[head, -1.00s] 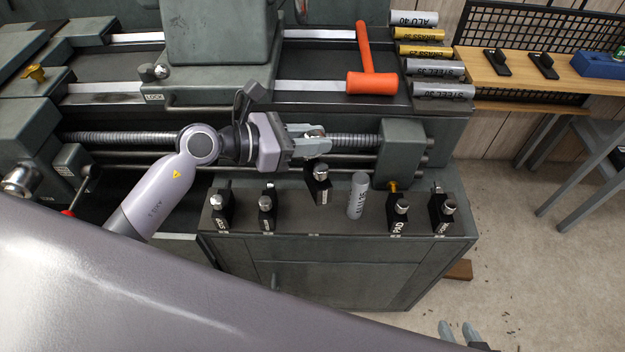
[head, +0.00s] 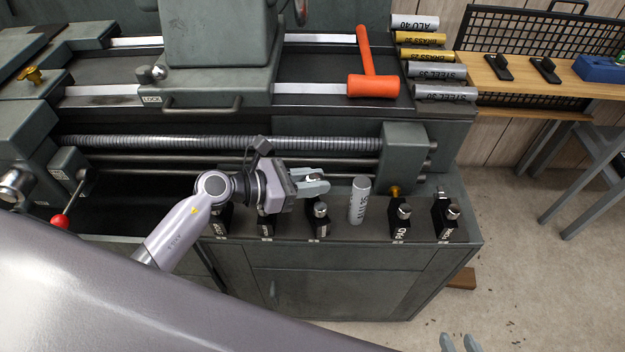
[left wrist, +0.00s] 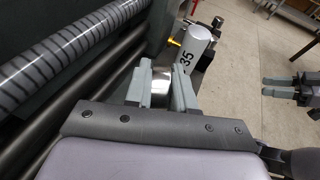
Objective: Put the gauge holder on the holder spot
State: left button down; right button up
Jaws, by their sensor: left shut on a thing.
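A small black holder (head: 319,222) with a silver knob stands upright in the middle of the row on the grey cabinet top. I take it as the gauge holder; its label is too small to read. My left gripper (head: 320,181) is shut on its silver knob, which also shows between the fingers in the left wrist view (left wrist: 160,88). The holder is at or very near the cabinet top; I cannot tell whether it touches. My right gripper (head: 459,344) is empty with fingers apart at the bottom edge.
A grey ALU 35 cylinder (head: 360,200) stands close right of the held holder. The lathe's lead screw (head: 230,142) runs behind.

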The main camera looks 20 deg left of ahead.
pick_arm(q)
jog(key=c, duration=1.3)
grip_release()
jog(key=shift+f, duration=0.1)
jog(key=o, duration=0.3)
jog(key=shift+o, duration=0.2)
jog(key=shift+r, duration=0.2)
jog(key=b+v, duration=0.1)
jog(key=v, duration=1)
jog(key=shift+s, duration=0.1)
jog(key=shift+s+a+r, duration=0.15)
jog(key=shift+s+a, duration=0.1)
jog(key=shift+a, duration=0.1)
